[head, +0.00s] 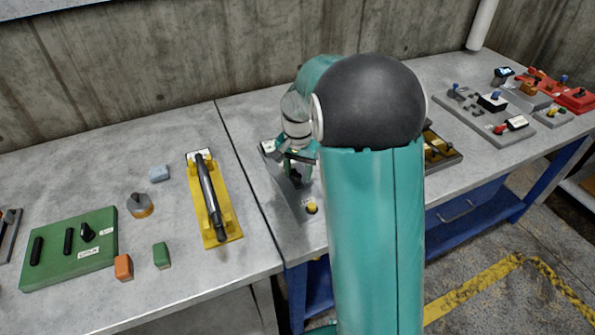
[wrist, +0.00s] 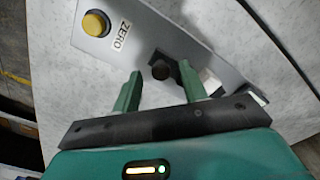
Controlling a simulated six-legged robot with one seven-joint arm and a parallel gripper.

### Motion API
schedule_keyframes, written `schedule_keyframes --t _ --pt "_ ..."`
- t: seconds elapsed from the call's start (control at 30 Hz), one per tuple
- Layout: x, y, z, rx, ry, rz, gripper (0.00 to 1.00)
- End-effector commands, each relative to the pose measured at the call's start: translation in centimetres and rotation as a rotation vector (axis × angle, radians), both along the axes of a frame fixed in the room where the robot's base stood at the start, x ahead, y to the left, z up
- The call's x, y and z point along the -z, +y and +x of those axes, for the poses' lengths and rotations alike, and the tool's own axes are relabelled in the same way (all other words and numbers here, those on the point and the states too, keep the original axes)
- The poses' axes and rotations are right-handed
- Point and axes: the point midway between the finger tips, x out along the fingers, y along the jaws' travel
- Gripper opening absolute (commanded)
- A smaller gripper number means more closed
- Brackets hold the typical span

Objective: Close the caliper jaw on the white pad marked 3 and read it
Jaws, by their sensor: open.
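The caliper fixture is a grey plate (wrist: 135,40) with a yellow button (wrist: 95,23) and a ZERO label (wrist: 121,37); in the head view its plate (head: 318,236) and button (head: 312,208) show left of my arm. A dark round knob (wrist: 161,70) stands on the plate, next to a black part (wrist: 181,72) that I take for the jaw. My gripper (wrist: 159,78) is open, its green fingers on either side of the knob in the picture; contact cannot be told. It shows small in the head view (head: 297,165). No pad marked 3 is readable; my gripper hides part of the plate.
Grey and red devices (head: 575,98) stand at right. A concrete wall (head: 200,60) closes the back.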

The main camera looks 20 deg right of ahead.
Motion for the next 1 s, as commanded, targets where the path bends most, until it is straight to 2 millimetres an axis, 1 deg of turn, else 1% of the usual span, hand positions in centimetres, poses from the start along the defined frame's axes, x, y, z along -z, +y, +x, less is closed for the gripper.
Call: schedule_keyframes --t 0.1,0.3,0.37,0.4,0.53,0.77,1.0 --pt "0.4 0.1 0.0 -0.001 0.000 0.000 0.43" --pt "0.4 0.1 0.0 -0.001 0.000 0.000 0.43" --pt "0.4 0.1 0.0 -0.001 0.000 0.000 0.33" --pt "0.4 0.1 0.0 -0.001 0.000 0.000 0.25" --pt "0.4 0.1 0.0 -0.001 0.000 0.000 0.00" --pt "0.4 0.1 0.2 -0.001 0.000 0.000 0.00" --pt "0.4 0.2 1.5 -0.002 -0.001 0.001 0.00"
